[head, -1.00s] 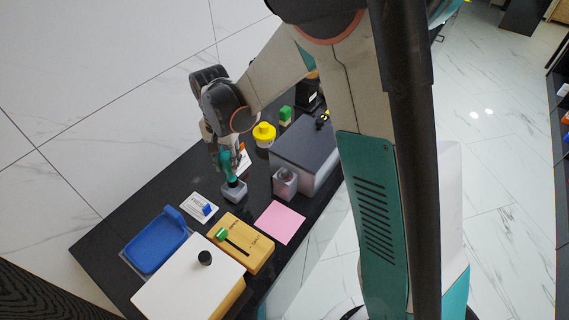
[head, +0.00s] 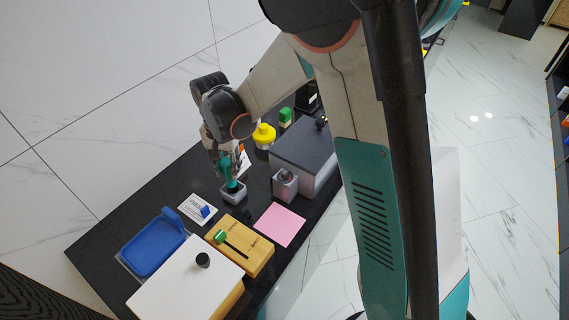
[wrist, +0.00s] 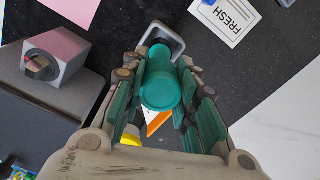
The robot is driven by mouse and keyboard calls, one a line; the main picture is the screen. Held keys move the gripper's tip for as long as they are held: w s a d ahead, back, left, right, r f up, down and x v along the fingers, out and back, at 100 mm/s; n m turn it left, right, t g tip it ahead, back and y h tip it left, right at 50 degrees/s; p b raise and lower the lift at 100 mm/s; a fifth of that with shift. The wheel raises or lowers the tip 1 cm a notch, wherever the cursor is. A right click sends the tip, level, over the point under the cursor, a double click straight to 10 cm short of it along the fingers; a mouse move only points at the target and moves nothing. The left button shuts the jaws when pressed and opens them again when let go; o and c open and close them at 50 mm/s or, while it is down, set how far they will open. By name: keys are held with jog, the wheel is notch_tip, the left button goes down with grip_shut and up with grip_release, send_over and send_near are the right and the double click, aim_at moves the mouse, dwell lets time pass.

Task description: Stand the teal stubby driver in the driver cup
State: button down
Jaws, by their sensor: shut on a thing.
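The teal stubby driver (head: 231,182) is held in my gripper (head: 227,165), with its thick handle end toward my wrist. In the wrist view, the driver (wrist: 160,84) sits between the two finger pads of my gripper (wrist: 160,95). The driver cup (head: 234,197) is a small grey square holder on the dark counter, directly under the driver. The cup's rim also shows in the wrist view (wrist: 178,43). The driver's lower end is at the cup's opening; how deep it reaches is hidden.
A pink sheet (head: 280,225), a wooden slider board (head: 252,257) and a white card (head: 192,207) lie nearby. A yellow container (head: 264,136) stands behind.

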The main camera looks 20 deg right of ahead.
jog(key=shift+f+b, duration=1.2)
jog(key=shift+f, duration=0.15)
dwell(0.3)
jog(key=c, duration=1.2)
grip_release()
jog(key=shift+r, duration=0.15)
